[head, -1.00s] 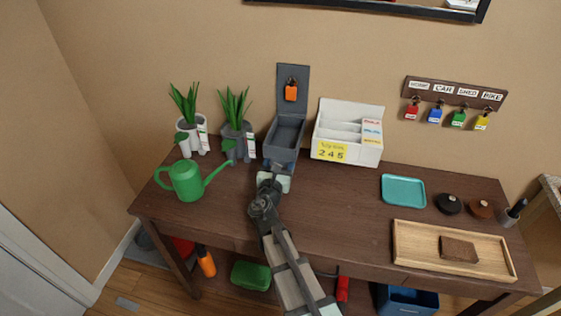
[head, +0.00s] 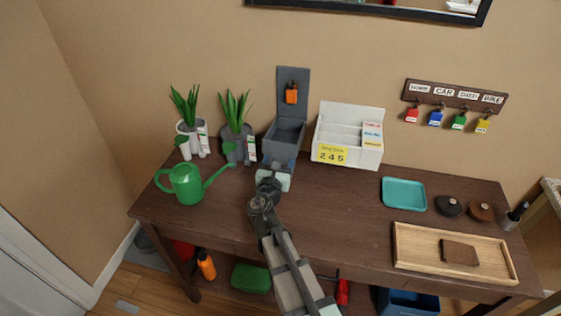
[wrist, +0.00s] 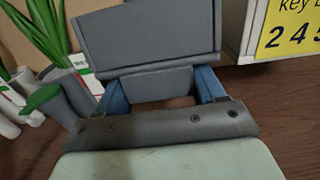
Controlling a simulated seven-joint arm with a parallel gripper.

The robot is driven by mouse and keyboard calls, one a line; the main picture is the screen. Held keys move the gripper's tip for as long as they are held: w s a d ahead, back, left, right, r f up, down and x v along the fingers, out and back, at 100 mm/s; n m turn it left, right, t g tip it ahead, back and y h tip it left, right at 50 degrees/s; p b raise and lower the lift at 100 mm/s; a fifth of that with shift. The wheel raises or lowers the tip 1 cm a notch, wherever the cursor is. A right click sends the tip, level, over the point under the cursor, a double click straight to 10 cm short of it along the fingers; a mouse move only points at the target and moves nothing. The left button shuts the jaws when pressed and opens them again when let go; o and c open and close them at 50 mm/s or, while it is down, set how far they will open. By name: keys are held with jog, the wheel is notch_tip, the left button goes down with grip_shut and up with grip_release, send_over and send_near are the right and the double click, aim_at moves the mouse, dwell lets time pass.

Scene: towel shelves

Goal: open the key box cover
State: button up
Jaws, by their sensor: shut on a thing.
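The grey key box (head: 284,134) stands at the back of the table. A tall grey panel (head: 286,74) rises upright behind it, with an orange padlock-like tag (head: 292,93) hanging on it. The box's top looks open to the head view. My gripper (head: 277,168) is at the box's near side. In the wrist view, its blue fingers (wrist: 163,92) are on either side of a small grey part (wrist: 157,85) below a larger grey face of the box (wrist: 150,42). The gripper is shut on this part. The fingertips are partly hidden.
A white organizer (head: 347,136) with a yellow number sign (head: 331,153) stands close on the right. Potted plants (head: 236,128) and a green watering can (head: 187,184) are on the left. A teal tray (head: 403,194) and a wooden tray (head: 410,258) lie to the right. The table's middle is clear.

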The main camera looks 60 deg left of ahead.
jog(key=shift+s+r, duration=0.1)
jog(key=shift+r, duration=0.05)
jog(key=o, duration=1.4)
jog(key=v, duration=1.4)
